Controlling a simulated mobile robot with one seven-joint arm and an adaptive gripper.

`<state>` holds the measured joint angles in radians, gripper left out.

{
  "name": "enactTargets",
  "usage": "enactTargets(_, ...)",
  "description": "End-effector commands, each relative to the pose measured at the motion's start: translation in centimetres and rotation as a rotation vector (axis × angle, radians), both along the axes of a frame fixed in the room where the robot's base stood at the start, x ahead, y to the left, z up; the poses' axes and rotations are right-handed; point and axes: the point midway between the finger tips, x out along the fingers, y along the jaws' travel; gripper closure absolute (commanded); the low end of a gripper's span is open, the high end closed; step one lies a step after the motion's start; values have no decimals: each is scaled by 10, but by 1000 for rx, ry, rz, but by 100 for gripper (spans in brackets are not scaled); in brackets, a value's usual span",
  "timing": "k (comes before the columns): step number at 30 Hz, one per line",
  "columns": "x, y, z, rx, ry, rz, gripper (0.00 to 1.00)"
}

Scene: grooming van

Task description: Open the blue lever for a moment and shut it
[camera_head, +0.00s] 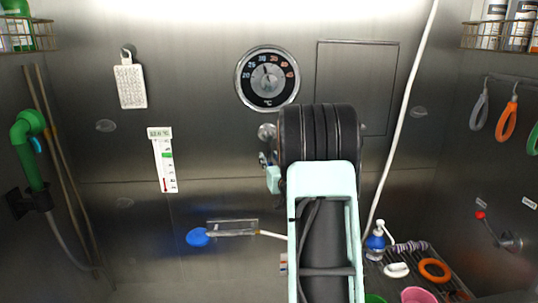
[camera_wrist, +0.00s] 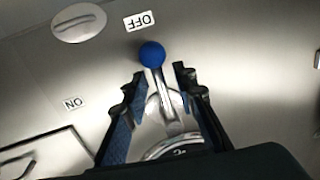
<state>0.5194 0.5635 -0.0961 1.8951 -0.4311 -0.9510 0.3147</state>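The blue lever shows in the wrist view as a round blue knob (camera_wrist: 152,54) on a metal shank above a round chrome base (camera_wrist: 175,148). The knob points toward the OFF label (camera_wrist: 139,20), which appears upside down. The ON label (camera_wrist: 75,102) is off to the left. My gripper (camera_wrist: 160,76) is open, with its two fingers on either side of the shank. Gaps show on both sides, and the knob sits just past the fingertips.
A round dial thermometer (camera_head: 267,78) is on the back wall, just above my arm. A white hose (camera_head: 400,120) hangs right of it. A red-knobbed lever (camera_head: 481,215) is on the right wall. A rack (camera_head: 455,285) with a bottle and rings stands lower right.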

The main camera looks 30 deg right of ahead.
Motion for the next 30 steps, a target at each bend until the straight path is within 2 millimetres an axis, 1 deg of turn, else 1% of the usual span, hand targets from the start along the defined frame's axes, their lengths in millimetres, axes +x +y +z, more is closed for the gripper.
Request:
enactTargets(1,5,-1,1,0,0,0,74)
enactTargets(5,11,-3,0,1,1,-1,74)
enactTargets(14,12,-3,-1,1,1,-1,74)
enactTargets(21,12,-3,0,0,1,-1,100)
enactTargets(30,12,-3,0,0,0,-1,100)
